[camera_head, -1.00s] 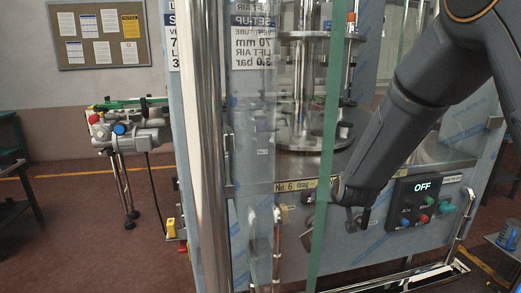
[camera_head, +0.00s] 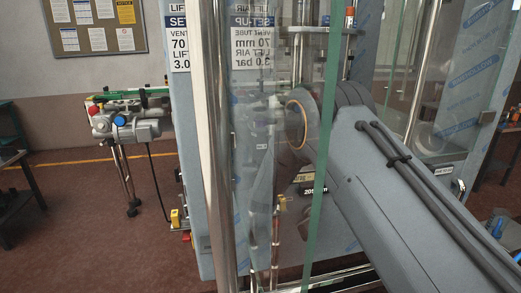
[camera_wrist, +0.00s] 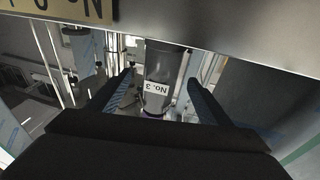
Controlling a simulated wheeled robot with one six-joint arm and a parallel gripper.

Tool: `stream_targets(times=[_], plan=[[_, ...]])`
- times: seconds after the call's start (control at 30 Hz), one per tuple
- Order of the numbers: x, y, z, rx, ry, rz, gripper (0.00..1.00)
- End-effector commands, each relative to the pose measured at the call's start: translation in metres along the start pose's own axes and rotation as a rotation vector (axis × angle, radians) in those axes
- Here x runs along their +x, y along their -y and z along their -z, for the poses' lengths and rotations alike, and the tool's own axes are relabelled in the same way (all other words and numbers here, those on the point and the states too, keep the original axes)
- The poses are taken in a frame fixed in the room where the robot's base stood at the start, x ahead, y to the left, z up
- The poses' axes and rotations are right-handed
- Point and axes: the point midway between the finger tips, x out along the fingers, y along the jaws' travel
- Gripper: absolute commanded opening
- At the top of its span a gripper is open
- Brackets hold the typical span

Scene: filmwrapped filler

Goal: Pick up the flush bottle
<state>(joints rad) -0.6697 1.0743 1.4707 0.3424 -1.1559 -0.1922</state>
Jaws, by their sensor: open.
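My gripper (camera_wrist: 161,82) is open in the wrist view, with one dark finger on each side and nothing held. A dark grey cylinder (camera_wrist: 166,62) with a white tag reading "No. 3", upside down in this view, shows in the gap between the fingers. I cannot tell its distance, or whether it is the flush bottle. In the head view, my arm reaches in behind the clear panel of the filling machine (camera_head: 202,200), and the gripper is hidden. No flush bottle can be made out for sure there.
In the wrist view, a plate with lettering (camera_wrist: 55,12) and a metal edge cross the top, close to the fingers. In the head view, a steel post (camera_head: 215,130) and a glass edge (camera_head: 322,150) stand before the arm.

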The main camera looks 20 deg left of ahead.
Motion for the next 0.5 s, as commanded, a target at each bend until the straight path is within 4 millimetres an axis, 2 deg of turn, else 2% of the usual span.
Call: stream_targets(times=[0.33,0.5], plan=[[0.039,0.001,0.001,0.001,0.0,-0.001,0.73],[0.049,0.001,0.0,0.0,0.001,0.0,0.73]])
